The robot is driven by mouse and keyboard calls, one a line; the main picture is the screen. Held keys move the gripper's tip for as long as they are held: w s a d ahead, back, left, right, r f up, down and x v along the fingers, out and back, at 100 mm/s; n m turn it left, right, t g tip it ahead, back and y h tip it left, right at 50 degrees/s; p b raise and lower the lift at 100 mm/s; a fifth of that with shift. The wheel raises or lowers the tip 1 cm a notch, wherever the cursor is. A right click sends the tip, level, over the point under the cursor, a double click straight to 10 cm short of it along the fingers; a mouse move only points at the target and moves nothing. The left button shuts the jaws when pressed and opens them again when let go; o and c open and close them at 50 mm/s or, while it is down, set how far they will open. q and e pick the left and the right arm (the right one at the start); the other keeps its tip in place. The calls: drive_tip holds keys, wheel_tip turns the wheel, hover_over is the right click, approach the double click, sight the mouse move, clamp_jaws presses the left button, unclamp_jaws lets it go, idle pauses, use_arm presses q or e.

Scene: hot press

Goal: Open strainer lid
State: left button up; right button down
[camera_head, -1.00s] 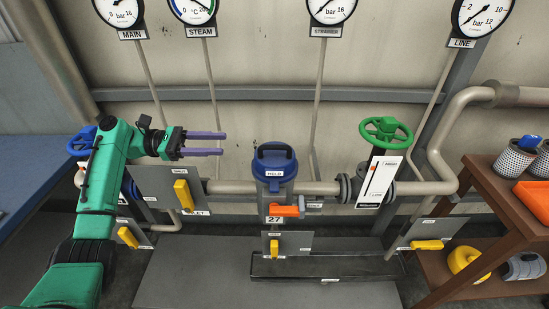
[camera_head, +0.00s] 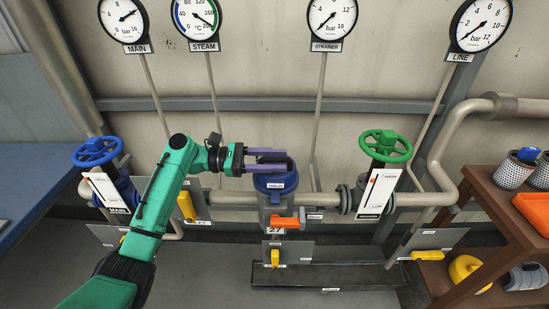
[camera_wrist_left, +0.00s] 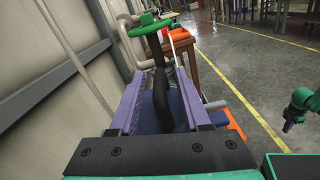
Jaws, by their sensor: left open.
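The strainer is the upright blue vessel in the middle of the pipe, with a round blue lid (camera_head: 268,184). A dark bar handle (camera_wrist_left: 174,95) rises from the lid. My left gripper (camera_head: 286,160) is above the lid at handle height, open. In the left wrist view its two purple fingers stand on either side of the handle, with gaps visible. An orange lever (camera_head: 286,222) sits on the strainer's front. My right gripper (camera_wrist_left: 288,126) shows small and far off at the right of the left wrist view.
A blue handwheel (camera_head: 96,152) stands left on the pipe and a green handwheel (camera_head: 386,146) right. Yellow levers (camera_head: 186,207) sit on grey plates below the pipe. A brown shelf (camera_head: 487,185) stands right with a mesh basket (camera_head: 509,172) and orange tray. Gauges line the wall.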

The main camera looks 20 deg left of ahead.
use_arm(q)
clamp_jaws()
drive_tip(key=shift+r, duration=0.1)
idle(1.2)
